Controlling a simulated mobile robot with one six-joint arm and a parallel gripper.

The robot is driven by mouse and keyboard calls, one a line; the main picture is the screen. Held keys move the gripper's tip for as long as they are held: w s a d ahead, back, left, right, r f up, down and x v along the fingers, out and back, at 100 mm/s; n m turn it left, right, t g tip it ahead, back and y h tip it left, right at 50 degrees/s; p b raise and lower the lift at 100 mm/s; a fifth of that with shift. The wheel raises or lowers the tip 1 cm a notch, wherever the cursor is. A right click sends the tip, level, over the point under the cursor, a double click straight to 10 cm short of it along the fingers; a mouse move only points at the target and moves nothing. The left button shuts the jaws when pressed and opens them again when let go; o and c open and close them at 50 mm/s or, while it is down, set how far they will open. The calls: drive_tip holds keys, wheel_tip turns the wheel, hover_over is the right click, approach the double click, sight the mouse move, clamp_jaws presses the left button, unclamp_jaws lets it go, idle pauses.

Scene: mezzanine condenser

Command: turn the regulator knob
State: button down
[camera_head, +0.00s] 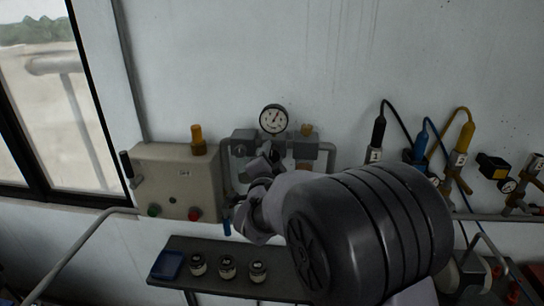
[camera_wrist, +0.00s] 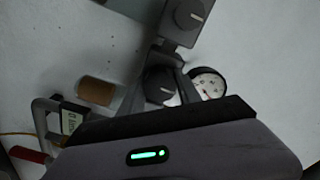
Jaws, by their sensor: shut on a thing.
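The regulator knob (camera_wrist: 159,88) is a dark round knob with a pale pointer mark, seen in the wrist view between the fingers of my gripper (camera_wrist: 163,70). My gripper is shut on it. A round white dial gauge (camera_wrist: 208,84) with a dark rim sits just right of the fingers. In the head view the same gauge (camera_head: 273,119) stands above my gripper (camera_head: 264,164), which reaches the grey pipework on the wall. The knob is hidden behind my gripper and arm there.
A second knob (camera_wrist: 194,14) on a grey block is close by. A beige control box (camera_head: 178,182) is left of the pipework. A dark shelf (camera_head: 215,248) with several jars (camera_head: 227,267) and a blue tray (camera_head: 168,265) is below. Cabled probes (camera_head: 379,132) hang at right.

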drive_tip(key=shift+n, duration=0.3)
drive_tip(key=n+b, duration=0.2)
drive_tip(key=n, duration=0.1)
drive_tip(key=shift+f+b, duration=0.1)
drive_tip(key=shift+b, duration=0.2)
drive_tip(key=n, duration=0.3)
drive_tip(key=shift+n+b, duration=0.3)
drive_tip(key=shift+b, duration=0.1)
drive_tip(key=n, duration=0.4)
drive_tip(key=shift+n, duration=0.3)
drive_tip(key=shift+n+p, duration=0.55)
drive_tip(key=shift+n, duration=1.35)
drive_tip(key=c, duration=0.9)
unclamp_jaws()
drive_tip(key=shift+o, duration=0.2)
